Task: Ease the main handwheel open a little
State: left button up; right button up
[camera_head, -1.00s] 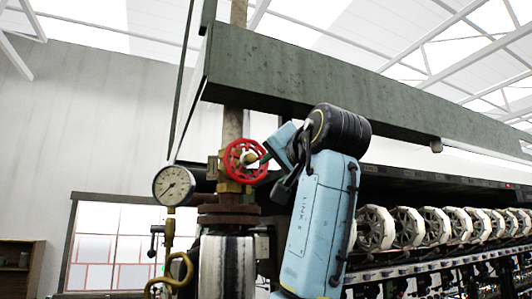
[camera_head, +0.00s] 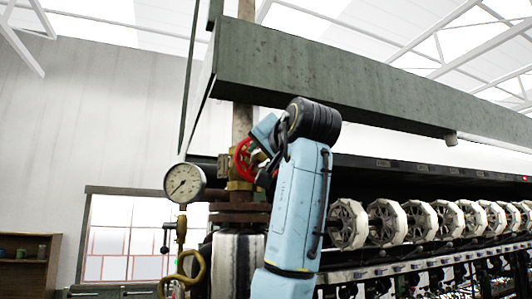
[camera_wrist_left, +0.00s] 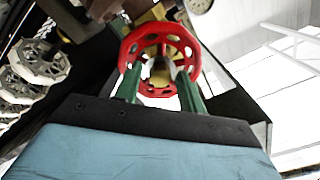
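The red main handwheel (camera_head: 242,160) sits on a brass valve on the vertical pipe; its right part is hidden behind my left arm. In the left wrist view the handwheel (camera_wrist_left: 160,37) is face-on, with its hub between the two green fingers of my left gripper (camera_wrist_left: 158,76). The fingers stand apart, their tips at the left and right of the wheel. I cannot tell whether they touch it. In the head view the left gripper (camera_head: 264,165) is mostly covered by my arm. My right gripper is in neither view.
A round pressure gauge (camera_head: 184,183) on a curved brass pipe (camera_head: 182,265) stands just left of the valve. A long green beam (camera_head: 330,85) runs overhead. A row of white reels (camera_head: 385,222) fills the right. A shelf (camera_head: 28,262) is at the far left.

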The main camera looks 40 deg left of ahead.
pick_arm(q)
jog(key=c, duration=0.9)
jog(key=shift+o, duration=0.2)
jog(key=n, duration=1.7)
jog(key=o, duration=0.9)
jog(key=shift+c, duration=0.2)
